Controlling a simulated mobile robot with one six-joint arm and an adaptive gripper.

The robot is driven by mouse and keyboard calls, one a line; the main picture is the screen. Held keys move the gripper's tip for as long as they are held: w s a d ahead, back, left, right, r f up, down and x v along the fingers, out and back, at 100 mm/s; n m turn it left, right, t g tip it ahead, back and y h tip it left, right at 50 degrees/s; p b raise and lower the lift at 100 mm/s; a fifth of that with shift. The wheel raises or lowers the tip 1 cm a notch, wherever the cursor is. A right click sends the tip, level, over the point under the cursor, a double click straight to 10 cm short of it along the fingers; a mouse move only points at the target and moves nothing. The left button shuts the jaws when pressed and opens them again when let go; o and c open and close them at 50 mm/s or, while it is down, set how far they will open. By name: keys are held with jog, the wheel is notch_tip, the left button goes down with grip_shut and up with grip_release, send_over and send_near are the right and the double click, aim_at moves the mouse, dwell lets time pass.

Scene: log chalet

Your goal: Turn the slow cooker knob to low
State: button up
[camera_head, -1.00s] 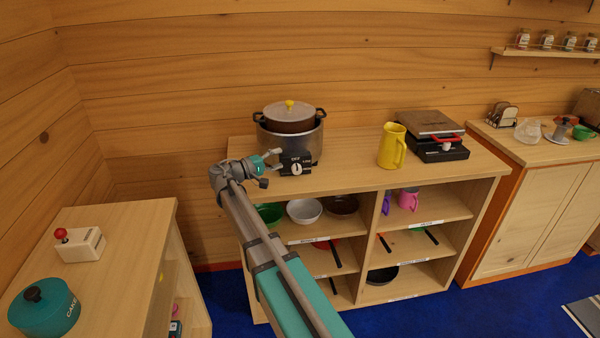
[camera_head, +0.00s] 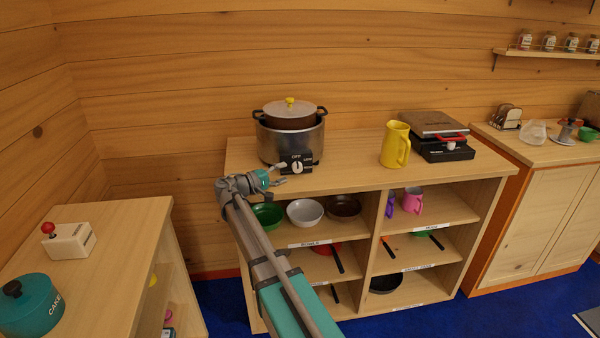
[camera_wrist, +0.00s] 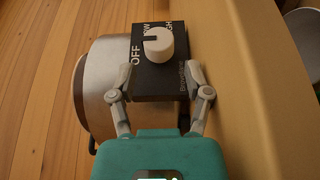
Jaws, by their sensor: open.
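The slow cooker (camera_head: 270,143) is a silver pot with a yellow-knobbed lid, standing on the shelf unit's left side. Its black control box (camera_head: 305,157) faces front with a white round knob (camera_head: 298,168). In the wrist view the knob (camera_wrist: 160,47) has a dark mark that points left, towards the OFF side. OFF is printed at left; LOW and HIGH, partly hidden or cut off, are along the top. My gripper (camera_head: 281,176) is open in front of the box, at its lower left in the head view. In the wrist view its fingers (camera_wrist: 162,76) are spread below the knob, apart from it.
A yellow jug (camera_head: 394,146) and a black appliance with a red handle (camera_head: 440,147) stand to the right on the same top (camera_head: 345,165). Bowls (camera_head: 305,211) sit on the shelf below.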

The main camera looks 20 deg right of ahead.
aim_at(298, 172)
jog(key=shift+w+d, duration=0.15)
jog(key=shift+d, duration=1.35)
jog(key=shift+w+d, duration=0.15)
jog(key=shift+d, duration=1.35)
jog(key=c, duration=0.7)
jog(key=shift+d, duration=0.55)
jog(key=shift+c, duration=0.8)
jog(key=shift+a, duration=0.3)
grip_shut()
jog(key=shift+a+r, duration=0.1)
jog(key=shift+a, duration=0.05)
